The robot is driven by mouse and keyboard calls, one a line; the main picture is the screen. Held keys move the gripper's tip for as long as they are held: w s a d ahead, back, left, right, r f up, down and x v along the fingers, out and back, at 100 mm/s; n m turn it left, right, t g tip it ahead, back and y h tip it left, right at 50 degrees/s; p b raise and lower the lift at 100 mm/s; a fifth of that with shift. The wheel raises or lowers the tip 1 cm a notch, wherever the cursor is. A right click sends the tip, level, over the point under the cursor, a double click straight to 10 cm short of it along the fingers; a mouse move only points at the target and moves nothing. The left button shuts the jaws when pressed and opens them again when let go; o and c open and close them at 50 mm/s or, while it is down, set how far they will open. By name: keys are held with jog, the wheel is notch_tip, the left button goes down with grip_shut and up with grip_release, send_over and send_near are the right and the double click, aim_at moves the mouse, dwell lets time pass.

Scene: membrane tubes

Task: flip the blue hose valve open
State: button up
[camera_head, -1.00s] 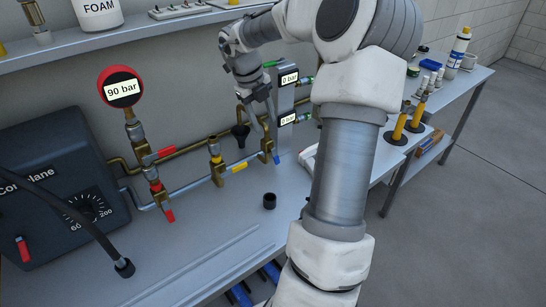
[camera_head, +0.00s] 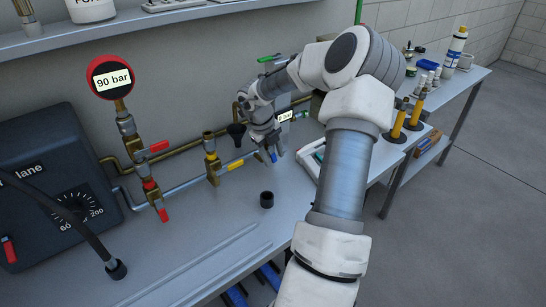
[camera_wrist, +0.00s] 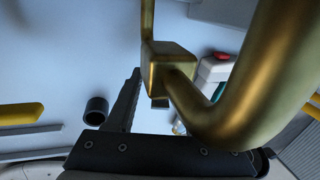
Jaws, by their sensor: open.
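The blue valve handle (camera_head: 273,157) shows as a small blue tip at the right end of the brass pipe run in the head view. My gripper (camera_head: 266,152) is down around that spot and hides most of the valve. In the wrist view a brass valve body and bent pipe (camera_wrist: 168,66) fill the middle and right, close in front of my gripper. A dark finger (camera_wrist: 124,102) stands left of the brass body, apart from it in the picture. I cannot make out the blue handle there, nor whether a finger touches it. My gripper is open.
A yellow-handled valve (camera_head: 211,158) and red-handled valves (camera_head: 152,190) stand left along the pipes. A black cup (camera_head: 267,199) stands on the bench in front, also in the wrist view (camera_wrist: 96,111). A gauge display (camera_head: 284,116) is close behind my gripper. The front bench is mostly clear.

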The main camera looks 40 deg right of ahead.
grip_shut()
dwell(0.3)
jog(key=shift+r+p, duration=0.1)
jog(key=shift+p, duration=0.25)
jog(key=shift+r+p, duration=0.2)
jog(key=shift+p, duration=0.95)
jog(key=shift+a+y+p, duration=0.1)
jog(key=shift+y+p, duration=0.2)
jog(key=shift+p, duration=0.2)
jog(key=y+p, duration=0.1)
jog(key=p, duration=0.8)
jog(key=shift+a+y, duration=0.2)
jog(key=shift+y, duration=0.2)
jog(key=shift+w+a+f+y+p, duration=0.1)
jog(key=shift+f+y+p, duration=0.25)
jog(key=shift+p, duration=1)
